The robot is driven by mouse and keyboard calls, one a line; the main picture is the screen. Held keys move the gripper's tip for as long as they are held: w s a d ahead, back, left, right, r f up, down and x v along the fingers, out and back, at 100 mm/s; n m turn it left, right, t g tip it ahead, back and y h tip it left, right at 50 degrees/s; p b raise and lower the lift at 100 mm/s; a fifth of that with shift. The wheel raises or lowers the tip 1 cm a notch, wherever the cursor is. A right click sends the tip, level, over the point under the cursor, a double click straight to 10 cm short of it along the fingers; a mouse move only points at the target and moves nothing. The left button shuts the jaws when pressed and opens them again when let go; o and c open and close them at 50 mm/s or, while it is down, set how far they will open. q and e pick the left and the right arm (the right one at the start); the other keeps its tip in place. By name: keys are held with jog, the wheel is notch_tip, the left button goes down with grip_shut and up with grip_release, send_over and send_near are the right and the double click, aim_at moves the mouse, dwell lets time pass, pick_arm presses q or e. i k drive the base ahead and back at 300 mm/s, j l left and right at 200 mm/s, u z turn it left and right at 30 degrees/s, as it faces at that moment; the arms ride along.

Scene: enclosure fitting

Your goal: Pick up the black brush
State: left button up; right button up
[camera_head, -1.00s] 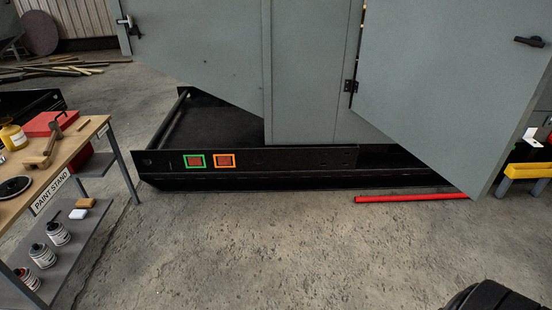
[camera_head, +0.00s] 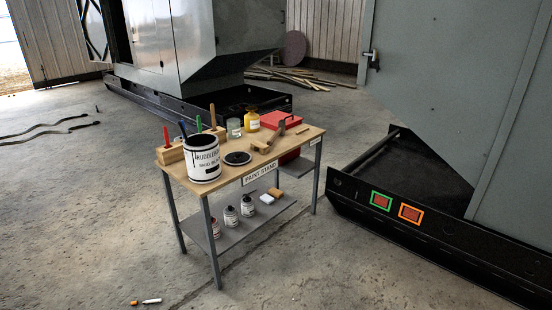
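The paint stand (camera_head: 310,134) is a small wood-topped table left of centre, with a grey lower shelf. A wooden block (camera_head: 170,155) on its far left edge has several upright handles: a red one (camera_head: 166,137), a dark bluish one (camera_head: 183,130), a green one (camera_head: 199,124) and a tan one (camera_head: 213,115). The dark handle may be the black brush, but I cannot tell for sure. Neither of my grippers is in view.
The stand also holds a round black lid (camera_head: 237,158), a glass jar (camera_head: 234,127), a yellow bottle (camera_head: 252,122), a hammer-like tool (camera_head: 268,140) and a red box (camera_head: 281,120). A grey enclosure (camera_head: 450,100) on a black base stands right. The floor before the stand is mostly clear.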

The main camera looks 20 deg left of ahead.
aim_at(181, 125)
jog(key=i+j+u, duration=0.1)
jog(key=i+u, duration=0.2)
jog(key=i, duration=0.5)
jog(key=i+u, duration=0.35)
jog(key=i, duration=0.45)
jog(key=l, duration=0.05)
